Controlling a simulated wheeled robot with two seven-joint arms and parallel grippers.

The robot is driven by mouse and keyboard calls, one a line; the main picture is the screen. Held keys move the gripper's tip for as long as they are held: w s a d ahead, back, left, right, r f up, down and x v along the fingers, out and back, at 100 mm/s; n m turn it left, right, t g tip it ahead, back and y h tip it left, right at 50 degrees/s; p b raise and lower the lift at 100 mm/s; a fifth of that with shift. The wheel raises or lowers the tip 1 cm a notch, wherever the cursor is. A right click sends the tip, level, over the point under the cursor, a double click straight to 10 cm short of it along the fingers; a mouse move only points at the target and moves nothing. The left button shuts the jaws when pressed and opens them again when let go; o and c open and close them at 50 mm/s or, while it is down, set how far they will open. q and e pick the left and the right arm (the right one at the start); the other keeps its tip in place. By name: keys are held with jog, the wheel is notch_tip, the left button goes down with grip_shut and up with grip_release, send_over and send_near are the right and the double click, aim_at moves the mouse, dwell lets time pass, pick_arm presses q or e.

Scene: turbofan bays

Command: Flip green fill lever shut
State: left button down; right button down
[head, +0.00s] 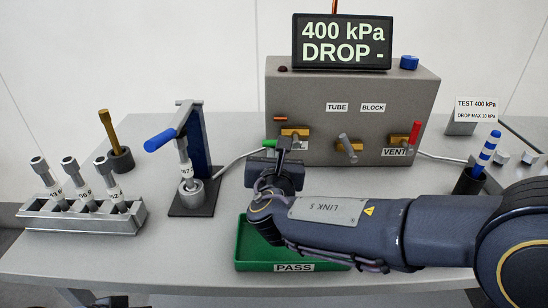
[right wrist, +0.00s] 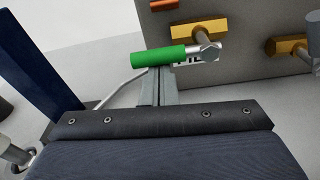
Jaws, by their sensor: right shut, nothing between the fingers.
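The green fill lever (head: 269,143) is on the left of the grey test box's front, its handle lying level and pointing left from its brass valve. In the right wrist view the green handle (right wrist: 158,56) runs left from a metal hub (right wrist: 208,52). My right gripper (head: 284,144) is in front of that valve, shut and empty. In the right wrist view its closed fingertips (right wrist: 161,72) are at the handle's lower edge; I cannot tell whether they touch. The gripper partly hides the valve in the head view.
The test box (head: 390,95) carries a screen (head: 343,42) reading "400 kPa DROP -", a middle valve (head: 348,144) and a red vent lever (head: 414,132). A blue-handled clamp stand (head: 196,135) is left of my gripper. A green PASS tray (head: 243,243) lies below my arm.

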pick_arm(q)
jog(key=shift+f, duration=0.3)
